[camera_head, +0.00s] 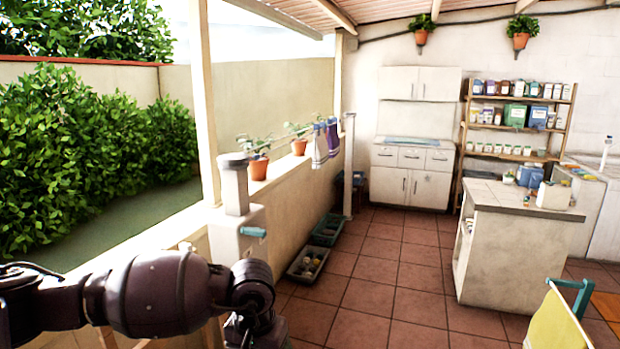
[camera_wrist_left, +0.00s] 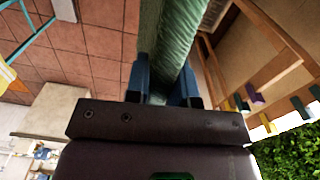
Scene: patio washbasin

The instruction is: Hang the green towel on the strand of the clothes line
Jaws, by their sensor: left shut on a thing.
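The green towel (camera_wrist_left: 168,35) is between the blue fingers of my left gripper (camera_wrist_left: 163,85) in the left wrist view. It hangs away from the fingers toward the top of that view; its far end is cut off. In the head view my left arm crosses the lower left, and its gripper and the green towel do not show. My right gripper is not in view.
A low wall with potted plants (camera_head: 258,168) runs along the left. Trays (camera_head: 307,264) lie on the tiled floor beside it. A counter island (camera_head: 515,240) stands right. A yellow cloth (camera_head: 555,325) hangs at the lower right. Coloured pegs (camera_wrist_left: 257,99) show beside wooden bars in the wrist view.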

